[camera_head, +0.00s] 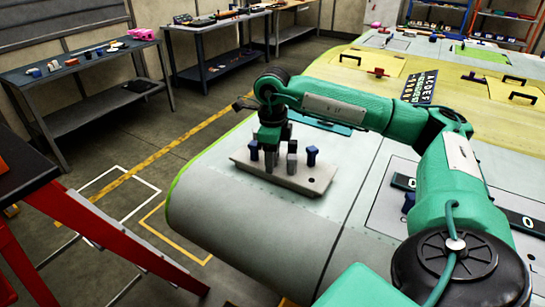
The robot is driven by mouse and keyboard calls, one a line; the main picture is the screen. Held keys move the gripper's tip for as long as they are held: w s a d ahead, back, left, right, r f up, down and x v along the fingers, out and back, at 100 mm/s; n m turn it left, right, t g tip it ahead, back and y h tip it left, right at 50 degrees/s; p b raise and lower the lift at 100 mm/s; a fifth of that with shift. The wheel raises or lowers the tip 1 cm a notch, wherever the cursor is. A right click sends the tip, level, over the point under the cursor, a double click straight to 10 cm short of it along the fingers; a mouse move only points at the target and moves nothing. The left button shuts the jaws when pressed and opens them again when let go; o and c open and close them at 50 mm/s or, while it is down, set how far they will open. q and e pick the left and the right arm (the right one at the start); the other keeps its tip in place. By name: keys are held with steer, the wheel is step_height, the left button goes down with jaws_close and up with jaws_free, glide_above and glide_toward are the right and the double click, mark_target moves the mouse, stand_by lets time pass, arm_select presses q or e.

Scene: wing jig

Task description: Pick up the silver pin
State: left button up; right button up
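A light grey block (320,182) lies on the wing's rounded near edge and has several upright pins on it. A silver-grey pin (292,160) stands near the middle of the block. My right gripper (271,153) points down over the left part of the block, between the left blue pin and the silver pin. Its fingertips are small and dark, so I cannot tell whether they are open or touching a pin. My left gripper is not in view.
The pale wing (240,218) fills the middle, with panels and black handles (515,80) farther back. A lettered black board (420,88) lies behind my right arm. Workbenches (85,68) stand at the left. A red-framed stand (110,235) is at the near left.

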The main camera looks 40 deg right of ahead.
jaws_close()
steer(key=shift+r, duration=0.15)
step_height(320, 180, up, 8)
steer(key=shift+w+f+b, duration=0.1)
steer(key=shift+f+b, duration=0.15)
steer(key=shift+b, duration=0.45)
step_height(320, 180, up, 12)
steer(key=p, duration=0.4)
steer(key=shift+r+p, duration=0.15)
steer(key=shift+p, duration=0.2)
